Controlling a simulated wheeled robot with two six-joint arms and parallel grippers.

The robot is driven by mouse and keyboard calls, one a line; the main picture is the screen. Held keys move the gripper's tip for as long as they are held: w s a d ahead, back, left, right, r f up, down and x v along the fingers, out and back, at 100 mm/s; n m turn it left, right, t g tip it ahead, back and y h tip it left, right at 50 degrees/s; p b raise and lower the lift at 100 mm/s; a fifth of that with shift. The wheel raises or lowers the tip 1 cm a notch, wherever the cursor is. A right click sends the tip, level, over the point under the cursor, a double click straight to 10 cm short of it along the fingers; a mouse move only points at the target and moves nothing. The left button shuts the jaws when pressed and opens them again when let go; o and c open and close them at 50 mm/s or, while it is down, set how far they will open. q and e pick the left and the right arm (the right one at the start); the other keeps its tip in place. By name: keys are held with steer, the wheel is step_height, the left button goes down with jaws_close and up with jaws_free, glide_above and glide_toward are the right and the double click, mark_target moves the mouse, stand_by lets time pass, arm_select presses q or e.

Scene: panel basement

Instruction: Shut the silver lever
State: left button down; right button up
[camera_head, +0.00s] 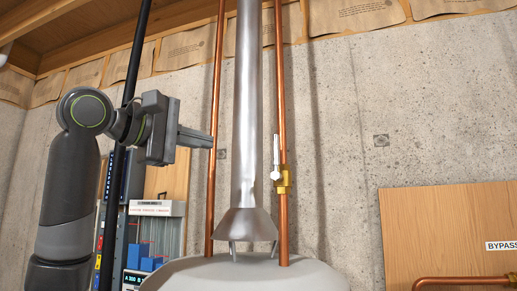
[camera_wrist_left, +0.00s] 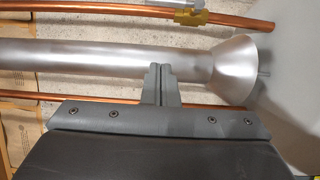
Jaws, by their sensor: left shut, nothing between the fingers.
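The silver lever (camera_head: 276,158) points upward, roughly parallel to the right copper pipe, on a brass valve (camera_head: 282,180). In the left wrist view, part of the lever (camera_wrist_left: 165,3) and the brass valve (camera_wrist_left: 190,17) show at the top edge. My left gripper (camera_head: 211,141) is shut and empty, beside the left copper pipe in the head view, with the flue between it and the lever. In the left wrist view its fingertips (camera_wrist_left: 161,68) overlap the flue; whether they touch it I cannot tell. My right gripper is not in view.
The grey metal flue (camera_head: 246,105) rises from a pale tank top (camera_head: 317,272). The left copper pipe (camera_head: 215,110) runs beside it. A wooden panel (camera_head: 440,235) marked BYPASS stands at right. A black pipe (camera_head: 138,55) passes behind my left arm.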

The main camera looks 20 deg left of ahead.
mark_target(276, 156)
arm_select(q)
steer(key=w+d+p, duration=0.6)
steer(key=w+d, duration=0.2)
steer(key=shift+w+d, duration=0.2)
steer(key=shift+d, duration=0.15)
steer(key=shift+a+f, duration=0.1)
steer(key=shift+w+p, duration=0.1)
steer(key=shift+p, duration=0.2)
